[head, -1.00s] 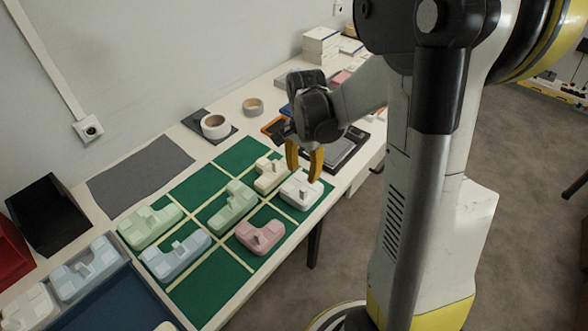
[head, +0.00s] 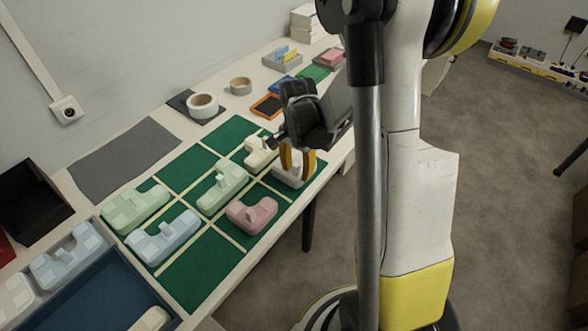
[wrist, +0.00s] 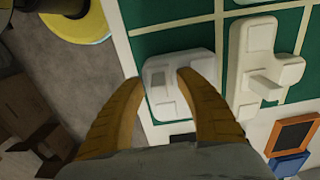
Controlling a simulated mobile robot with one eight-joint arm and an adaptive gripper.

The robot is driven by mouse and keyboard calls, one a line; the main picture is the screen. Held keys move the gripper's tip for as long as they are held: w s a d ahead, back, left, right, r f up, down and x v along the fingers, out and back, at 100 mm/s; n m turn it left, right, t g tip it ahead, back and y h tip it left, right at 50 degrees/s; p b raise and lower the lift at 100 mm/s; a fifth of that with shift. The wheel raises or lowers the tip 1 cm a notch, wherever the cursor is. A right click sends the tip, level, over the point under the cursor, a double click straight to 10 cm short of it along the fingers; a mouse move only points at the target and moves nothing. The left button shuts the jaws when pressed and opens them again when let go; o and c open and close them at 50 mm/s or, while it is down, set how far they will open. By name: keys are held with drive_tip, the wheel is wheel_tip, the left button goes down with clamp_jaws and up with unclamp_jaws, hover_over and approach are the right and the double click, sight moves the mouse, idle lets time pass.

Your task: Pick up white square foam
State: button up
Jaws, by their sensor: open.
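The white foam piece (head: 291,182) lies at the right edge of the green grid mat (head: 187,262), partly hidden by my gripper in the head view. In the wrist view the white foam (wrist: 163,68) is a rounded block with a raised part. My gripper (head: 297,172) has yellow fingers and is open, pointing down at the foam. In the wrist view the gripper (wrist: 162,78) has its left fingertip by the foam's left edge and its right fingertip over the foam. I cannot tell whether they touch it.
A cream foam piece (head: 259,153) lies close beside the white one. Pink (head: 251,214), green (head: 222,187) and blue (head: 162,237) pieces share the mat. An orange-framed block (wrist: 294,135) and tape rolls (head: 202,106) lie farther back on the table.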

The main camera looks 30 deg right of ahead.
sight(297, 163)
clamp_jaws()
drive_tip(key=shift+r, duration=0.15)
drive_tip(key=shift+r, duration=0.25)
wheel_tip(297, 163, up, 4)
drive_tip(key=p, duration=0.2)
drive_tip(key=shift+p, duration=0.35)
drive_tip(key=s+d+r+p, duration=0.2)
drive_tip(key=s+r+p, duration=0.2)
drive_tip(key=s, duration=0.7)
wheel_tip(297, 163, up, 2)
drive_tip(key=shift+s+d+r, duration=0.15)
drive_tip(key=shift+s+d, duration=0.05)
drive_tip(key=shift+d, duration=0.2)
